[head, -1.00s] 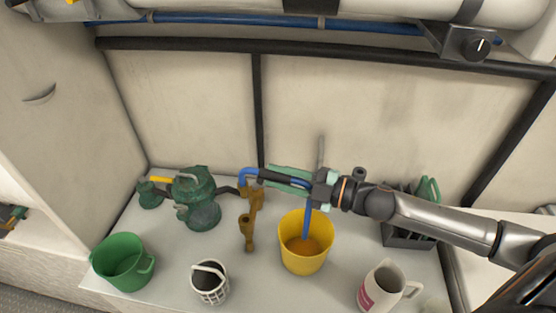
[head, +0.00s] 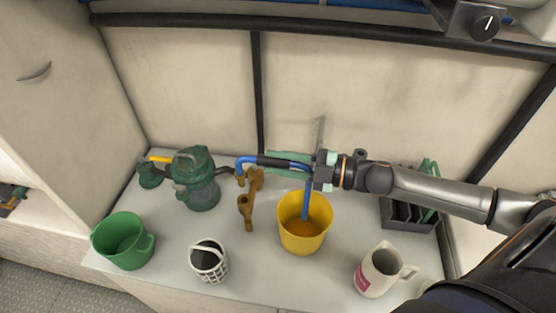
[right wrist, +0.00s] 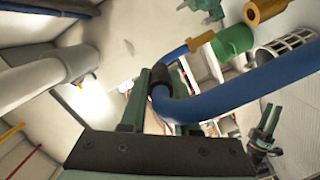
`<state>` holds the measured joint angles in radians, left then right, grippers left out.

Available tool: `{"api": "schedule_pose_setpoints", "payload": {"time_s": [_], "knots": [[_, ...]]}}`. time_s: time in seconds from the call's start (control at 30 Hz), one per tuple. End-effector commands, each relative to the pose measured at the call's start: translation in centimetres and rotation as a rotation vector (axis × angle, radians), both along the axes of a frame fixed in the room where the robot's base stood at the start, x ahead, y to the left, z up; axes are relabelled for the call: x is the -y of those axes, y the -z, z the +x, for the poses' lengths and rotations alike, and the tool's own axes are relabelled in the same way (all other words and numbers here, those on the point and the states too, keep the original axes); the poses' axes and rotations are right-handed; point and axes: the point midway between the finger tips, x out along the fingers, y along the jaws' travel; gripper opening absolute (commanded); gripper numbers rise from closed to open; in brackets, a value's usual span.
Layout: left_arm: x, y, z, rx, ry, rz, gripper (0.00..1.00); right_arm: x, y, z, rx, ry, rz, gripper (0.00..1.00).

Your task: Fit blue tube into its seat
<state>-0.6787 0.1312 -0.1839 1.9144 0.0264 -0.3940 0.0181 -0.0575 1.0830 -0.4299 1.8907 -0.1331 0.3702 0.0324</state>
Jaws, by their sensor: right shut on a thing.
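The blue tube (head: 247,160) is bent, with a black sleeve along its middle. My right gripper (head: 272,163) reaches in from the right, its green fingers shut on the tube at the sleeve. One end of the tube bends down at the left, close above a brown metal fitting (head: 247,205) with round openings, perhaps the seat. I cannot tell whether they touch. The other end hangs down into a yellow bucket (head: 302,240). In the right wrist view the tube (right wrist: 235,92) passes the fingers, its far end near the brass-coloured fitting (right wrist: 200,40).
A green pump (head: 200,185) stands left of the fitting. A dark rack (head: 405,215) is at the right. The wall is close behind.

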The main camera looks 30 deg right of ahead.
Motion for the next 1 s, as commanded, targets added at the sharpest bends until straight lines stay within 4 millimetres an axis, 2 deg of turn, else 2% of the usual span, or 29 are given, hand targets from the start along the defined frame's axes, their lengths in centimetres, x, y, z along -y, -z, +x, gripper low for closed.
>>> {"api": "schedule_pose_setpoints", "payload": {"time_s": [0.5,1.0], "knots": [[0.0,3.4,0.0,0.0,0.0,0.0,0.5,0.0,4.7,0.0,0.003,-0.001,0.001,0.0],[0.0,3.6,0.0,0.0,0.0,0.0,0.5,0.0,5.0,0.0,0.002,-0.001,0.001,0.0]]}}
